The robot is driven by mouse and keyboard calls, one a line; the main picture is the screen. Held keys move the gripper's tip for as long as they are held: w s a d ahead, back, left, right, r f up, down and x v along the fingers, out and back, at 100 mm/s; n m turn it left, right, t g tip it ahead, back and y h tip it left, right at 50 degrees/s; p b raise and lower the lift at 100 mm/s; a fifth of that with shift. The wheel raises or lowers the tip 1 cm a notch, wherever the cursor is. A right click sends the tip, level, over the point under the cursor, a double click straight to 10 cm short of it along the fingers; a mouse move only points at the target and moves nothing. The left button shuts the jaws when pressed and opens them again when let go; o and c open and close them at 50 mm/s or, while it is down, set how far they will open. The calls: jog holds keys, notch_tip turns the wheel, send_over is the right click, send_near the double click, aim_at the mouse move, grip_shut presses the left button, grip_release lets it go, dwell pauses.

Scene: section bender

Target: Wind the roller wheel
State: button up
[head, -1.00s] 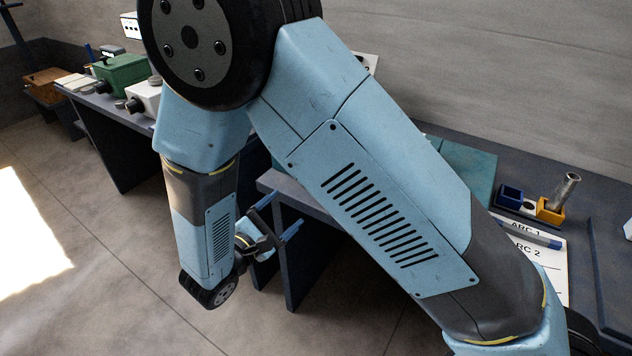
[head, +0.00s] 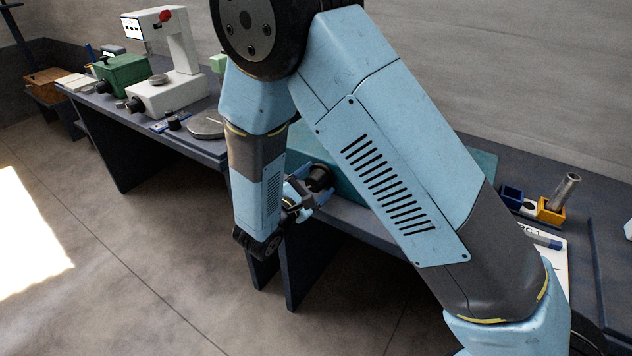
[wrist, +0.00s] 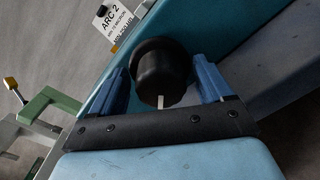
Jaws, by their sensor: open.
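A round black wheel (wrist: 162,70), like a stubby knob with a wider back, sits on the front of the teal machine (wrist: 225,22). In the wrist view it appears between the two blue fingers of my gripper (wrist: 160,80), with gaps at both sides. A short pale strip shows at its near edge. In the head view my gripper (head: 313,190) is at the bench front by the dark wheel (head: 320,176). The gripper is open; no contact with the wheel is clear. My arm hides most of the teal machine (head: 345,180) in the head view.
A white "ARC 2" card (wrist: 112,24) hangs beside the machine. Left on the bench are a white machine (head: 178,90) and a green box (head: 121,75). Right are a blue bin (head: 511,197) and a yellow holder (head: 550,210) with a metal tube. The floor in front is clear.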

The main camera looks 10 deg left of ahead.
jog(key=shift+w+d, duration=0.1)
jog(key=shift+w, duration=0.15)
jog(key=shift+c, duration=0.4)
jog(key=c, duration=0.9)
jog(key=shift+n, duration=2.2)
jog(key=shift+c, duration=0.2)
jog(key=o, duration=1)
jog(key=v, duration=1.3)
jog(key=shift+s+f, duration=0.15)
jog(key=shift+s, duration=0.2)
